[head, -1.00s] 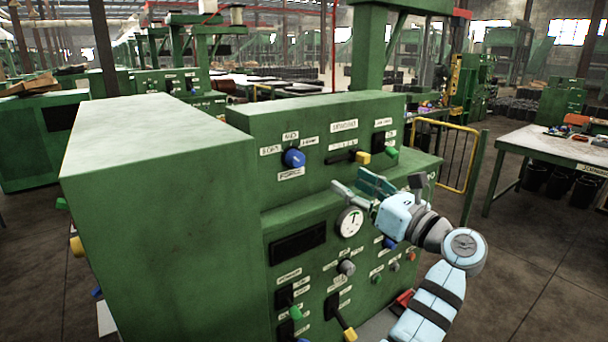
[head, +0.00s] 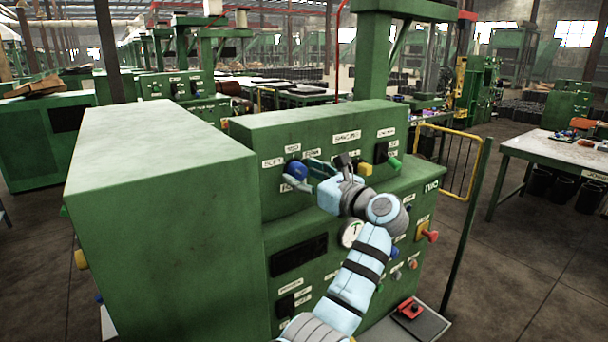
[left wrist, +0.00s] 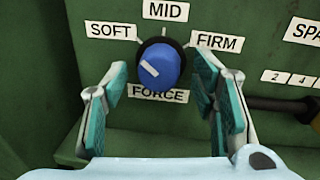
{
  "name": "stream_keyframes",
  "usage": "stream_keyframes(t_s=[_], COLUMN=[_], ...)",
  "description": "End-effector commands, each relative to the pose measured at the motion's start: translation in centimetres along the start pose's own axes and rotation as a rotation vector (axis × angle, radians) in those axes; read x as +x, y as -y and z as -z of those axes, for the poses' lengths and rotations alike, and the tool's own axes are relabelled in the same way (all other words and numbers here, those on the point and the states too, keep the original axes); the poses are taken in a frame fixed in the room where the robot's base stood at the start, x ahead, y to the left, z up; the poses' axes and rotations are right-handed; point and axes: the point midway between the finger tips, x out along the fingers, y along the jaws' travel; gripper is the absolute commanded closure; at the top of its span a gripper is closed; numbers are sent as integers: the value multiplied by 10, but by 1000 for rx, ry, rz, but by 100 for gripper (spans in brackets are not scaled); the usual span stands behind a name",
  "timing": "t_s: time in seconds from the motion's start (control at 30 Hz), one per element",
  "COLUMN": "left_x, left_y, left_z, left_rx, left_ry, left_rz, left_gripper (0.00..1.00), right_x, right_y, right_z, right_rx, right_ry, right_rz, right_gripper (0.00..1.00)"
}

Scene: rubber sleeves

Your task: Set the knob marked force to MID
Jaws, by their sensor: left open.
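The blue force knob (head: 296,169) is on the upper front panel of the green machine. In the left wrist view the knob (left wrist: 160,64) sits above the FORCE label (left wrist: 158,94), with SOFT (left wrist: 111,30) at upper left, MID (left wrist: 166,11) above and FIRM (left wrist: 217,42) at right. Its white line slants, its upper end towards the left, on the SOFT side. My left gripper (head: 308,174) is open at the knob. In the left wrist view its fingers (left wrist: 161,68) stand either side of the knob, with gaps visible. My right gripper is not in view.
Right of the knob are a yellow-handled control (head: 365,169) and a green-handled one (head: 394,162). A yellow rail (head: 446,127) stands to the right.

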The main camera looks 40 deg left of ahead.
Motion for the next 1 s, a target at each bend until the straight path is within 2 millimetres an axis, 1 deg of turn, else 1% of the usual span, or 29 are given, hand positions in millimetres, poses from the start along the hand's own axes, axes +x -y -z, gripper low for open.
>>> stream_keyframes(t_s=[0.03,0.3,0.5,0.67,0.87,1.0], left_x=[0,0,0,0,0,0], left_y=[0,0,0,0,0,0], left_z=[0,0,0,0,-1,-1], left_rx=[0,1,10,50,159,271], left_ry=[0,0,1,4,13,22], left_rz=[-1,-1,-1,-1,-1,1], left_gripper=[52,95,95,95,95,95], right_x=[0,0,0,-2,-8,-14], right_y=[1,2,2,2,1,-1], right_z=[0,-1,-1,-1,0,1], right_rx=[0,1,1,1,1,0], right_ry=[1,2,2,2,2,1], right_rz=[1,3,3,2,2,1], right_gripper=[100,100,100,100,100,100])
